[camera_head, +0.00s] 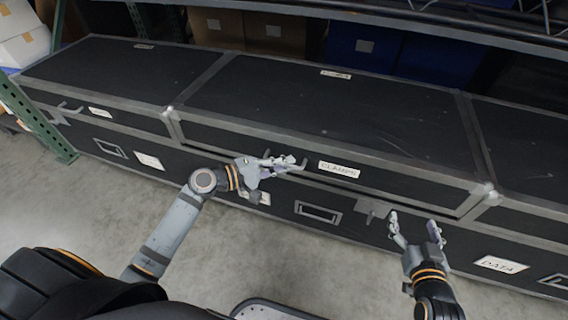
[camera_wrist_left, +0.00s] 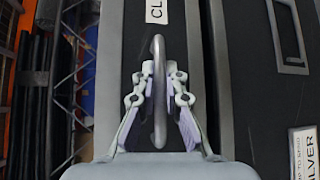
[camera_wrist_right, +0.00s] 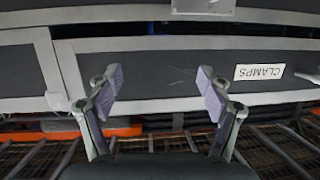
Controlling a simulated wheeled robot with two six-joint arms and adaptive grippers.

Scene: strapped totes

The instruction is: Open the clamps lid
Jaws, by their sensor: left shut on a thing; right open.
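The black tote lid with grey edges (camera_head: 330,110) carries a white CLAMPS label (camera_head: 338,169) on its front face. The label also shows upside down in the right wrist view (camera_wrist_right: 259,72). My left gripper (camera_head: 284,163) is at the lid's front, left of the label. In the left wrist view its fingers are shut on a curved grey handle (camera_wrist_left: 159,46). My right gripper (camera_head: 414,222) is open and empty in front of the tote, below the lid's front edge. A grey latch (camera_head: 373,210) is just left of it. The lid looks closed or nearly so.
A shelf with brown boxes (camera_head: 275,33) and blue bins (camera_head: 365,50) stands close behind. The concrete floor (camera_head: 85,200) in front is clear.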

